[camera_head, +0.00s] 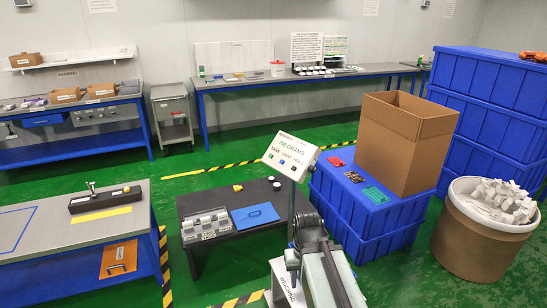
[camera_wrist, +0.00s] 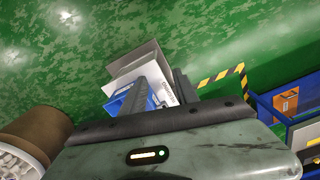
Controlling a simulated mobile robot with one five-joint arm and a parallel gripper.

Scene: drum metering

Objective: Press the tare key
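The scale's white display panel (camera_head: 292,155) stands tilted on a post near the middle of the head view. Its text appears to read a gram value, with "TARE" and other words below. Small coloured keys, including a green and a blue one, sit along its lower part, but I cannot tell for certain which label belongs to which. My gripper (camera_wrist: 163,84) shows two dark fingers apart with nothing held between them, above a white box in the wrist view. In the head view my arm is below and right of the panel, apart from the keys. The panel is not recognisable in the wrist view.
A white box (camera_head: 284,287) stands low beside my arm. Blue crates (camera_head: 372,218) carry an open cardboard box (camera_head: 403,138) and coloured cards. A drum (camera_head: 480,243) with white scraps is at right. A dark table (camera_head: 246,196) is left of the panel. Green floor lies open behind.

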